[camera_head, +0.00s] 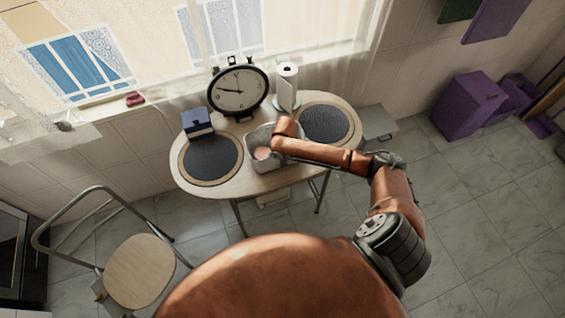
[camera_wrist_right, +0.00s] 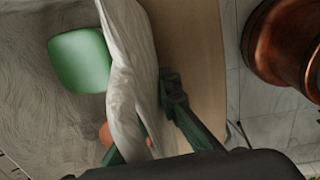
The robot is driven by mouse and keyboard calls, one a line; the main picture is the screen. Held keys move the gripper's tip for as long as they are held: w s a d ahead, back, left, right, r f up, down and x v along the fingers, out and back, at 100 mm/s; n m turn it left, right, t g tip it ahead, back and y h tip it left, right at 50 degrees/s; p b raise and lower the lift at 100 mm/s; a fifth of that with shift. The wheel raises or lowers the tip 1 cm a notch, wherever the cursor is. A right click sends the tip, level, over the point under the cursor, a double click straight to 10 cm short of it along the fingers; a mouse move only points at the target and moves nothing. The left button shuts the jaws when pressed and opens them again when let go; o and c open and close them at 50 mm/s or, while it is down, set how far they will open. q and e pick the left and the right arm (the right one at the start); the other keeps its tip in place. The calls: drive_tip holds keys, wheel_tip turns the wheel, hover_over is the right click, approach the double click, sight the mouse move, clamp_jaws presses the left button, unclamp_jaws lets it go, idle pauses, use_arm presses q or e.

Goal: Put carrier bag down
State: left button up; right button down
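The pale carrier bag (camera_head: 258,137) is at the middle of the oval table (camera_head: 235,185), between two dark round placemats. A pinkish round item shows in its opening. I cannot tell whether its base touches the tabletop. My right gripper (camera_head: 283,140) is over the bag's right side and partly hides it. In the right wrist view the bag's white wall (camera_wrist_right: 125,70) runs between the gripper fingers (camera_wrist_right: 160,110). The right finger slants in against it and the other finger is mostly hidden, so it looks shut on the bag. A green rounded item (camera_wrist_right: 80,60) shows beside the wall. My left gripper is out of view.
A black clock (camera_head: 238,90) and a paper towel roll (camera_head: 287,85) stand behind the bag. A blue box (camera_head: 197,122) stands by the left placemat (camera_head: 210,158). The right placemat (camera_head: 324,124) is empty. A chair (camera_head: 139,270) stands at the lower left.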

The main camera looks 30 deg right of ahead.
drive_tip(key=c, duration=2.6)
unclamp_jaws()
drive_tip(key=shift+f, duration=0.1)
drive_tip(key=o, duration=0.4)
drive_tip(key=shift+o, duration=0.2)
wheel_tip(320, 180, up, 12)
drive_tip(key=s+p, duration=0.1)
drive_tip(key=shift+a, duration=0.15)
drive_tip(key=shift+s, duration=0.1)
